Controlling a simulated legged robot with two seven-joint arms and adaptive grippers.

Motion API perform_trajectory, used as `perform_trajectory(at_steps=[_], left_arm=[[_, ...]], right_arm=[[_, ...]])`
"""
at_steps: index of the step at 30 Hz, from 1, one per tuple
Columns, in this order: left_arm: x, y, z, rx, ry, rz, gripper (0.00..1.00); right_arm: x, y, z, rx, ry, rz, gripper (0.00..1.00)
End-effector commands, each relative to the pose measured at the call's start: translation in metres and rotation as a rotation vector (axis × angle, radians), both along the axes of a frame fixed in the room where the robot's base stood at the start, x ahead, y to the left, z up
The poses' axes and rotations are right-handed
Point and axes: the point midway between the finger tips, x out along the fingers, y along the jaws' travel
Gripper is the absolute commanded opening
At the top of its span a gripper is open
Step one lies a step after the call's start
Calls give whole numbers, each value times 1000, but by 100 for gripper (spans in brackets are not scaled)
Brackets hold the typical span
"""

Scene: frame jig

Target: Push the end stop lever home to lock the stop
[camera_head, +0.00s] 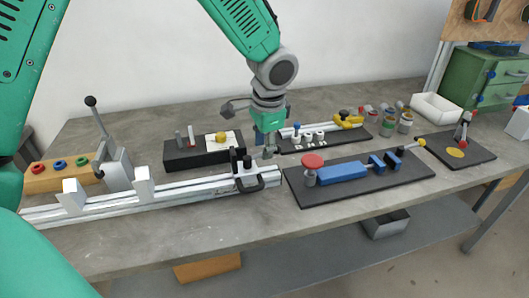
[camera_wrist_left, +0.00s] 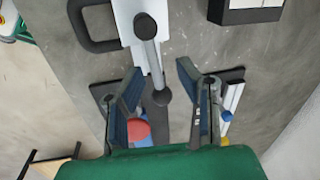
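The end stop (camera_head: 243,172) is a dark block on the right end of the pale rail (camera_head: 200,188), with a black loop handle (camera_head: 262,184) on its front. In the left wrist view, the stop's lever (camera_wrist_left: 152,58) is a grey rod with a dark round knob. The rod points down the picture, away from the white rail. My left gripper (camera_head: 266,148) hangs just behind the stop, pointing down. In the left wrist view, its two fingers (camera_wrist_left: 160,88) are spread with the knob showing between them; contact is not visible. My right gripper is not in view.
A black block (camera_head: 185,155) stands behind the rail. A dark board with a red disc (camera_head: 313,161) and blue clamp parts (camera_head: 342,171) lies right of the stop. A tall toggle lever (camera_head: 100,122) stands at the left. Bare grey table (camera_head: 190,230) lies in front.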

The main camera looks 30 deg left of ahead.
Motion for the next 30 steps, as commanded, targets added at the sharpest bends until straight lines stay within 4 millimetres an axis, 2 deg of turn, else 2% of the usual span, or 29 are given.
perform_trajectory(at_steps=[4, 14, 15, 17, 30], left_arm=[[2, 0, -13, 4, 1, -3, 30], [2, 0, -16, 4, -1, -3, 30], [2, 1, -16, 3, 0, -2, 23], [2, 1, -16, 3, 0, -2, 2], [2, 2, -17, 5, 2, 1, 0]], right_arm=[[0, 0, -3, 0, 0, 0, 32], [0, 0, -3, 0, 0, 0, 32], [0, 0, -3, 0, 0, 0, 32], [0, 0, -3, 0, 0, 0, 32], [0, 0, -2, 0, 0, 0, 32]])
